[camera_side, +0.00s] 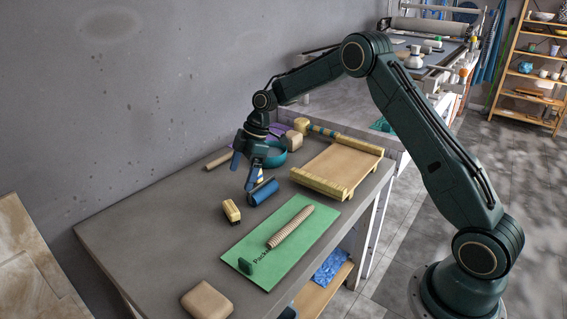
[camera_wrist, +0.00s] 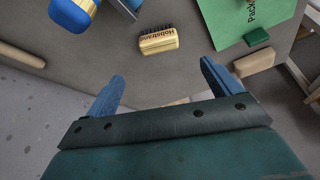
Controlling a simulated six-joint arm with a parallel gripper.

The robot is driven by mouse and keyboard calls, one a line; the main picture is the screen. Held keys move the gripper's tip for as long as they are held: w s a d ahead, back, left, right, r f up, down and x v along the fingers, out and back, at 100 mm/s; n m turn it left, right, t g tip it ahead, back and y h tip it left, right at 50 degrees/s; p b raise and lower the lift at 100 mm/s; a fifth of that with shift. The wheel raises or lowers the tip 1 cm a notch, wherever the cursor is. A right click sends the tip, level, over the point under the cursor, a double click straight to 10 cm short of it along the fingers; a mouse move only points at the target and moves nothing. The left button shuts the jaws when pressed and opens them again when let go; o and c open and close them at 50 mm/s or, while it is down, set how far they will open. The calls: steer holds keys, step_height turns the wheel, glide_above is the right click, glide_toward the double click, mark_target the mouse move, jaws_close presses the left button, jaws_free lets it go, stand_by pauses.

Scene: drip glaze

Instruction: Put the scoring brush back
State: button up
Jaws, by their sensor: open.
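The scoring brush (camera_side: 231,210) is a small pale-yellow block with dark bristles along one side. It lies on the grey table, left of the green mat (camera_side: 240,248). In the wrist view the brush (camera_wrist: 160,42) shows its lettered face, with the bristles toward the top of the picture. My gripper (camera_side: 242,178) is open and empty, with its blue fingers apart above the table, beyond the brush in the side view. In the wrist view my gripper (camera_wrist: 161,70) has the brush ahead of its fingertips, not between them.
A blue cylinder (camera_side: 264,192) lies close to the gripper. A ribbed roller (camera_side: 290,227) and a dark green block (camera_side: 245,266) are on the mat. A clay block (camera_side: 207,300), a wooden railed board (camera_side: 338,167) and a mallet (camera_side: 302,125) also occupy the table. The left front table is clear.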

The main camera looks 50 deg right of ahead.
steer(key=s+a+r+m+t+h, duration=0.1)
steer(key=s+a+r+m, duration=0.15)
steer(key=s+r, duration=0.6)
steer(key=s+a+r+m+t+h, duration=0.1)
steer(key=s+r+m, duration=0.3)
steer(key=s+r, duration=0.5)
steer(key=s+r+m+t+h, duration=0.1)
steer(key=s+m, duration=0.6)
steer(key=s, duration=1.4)
steer(key=shift+s+d+r+t+h, duration=0.2)
steer(key=shift+s+t+h, duration=0.2)
steer(key=shift+h, duration=0.1)
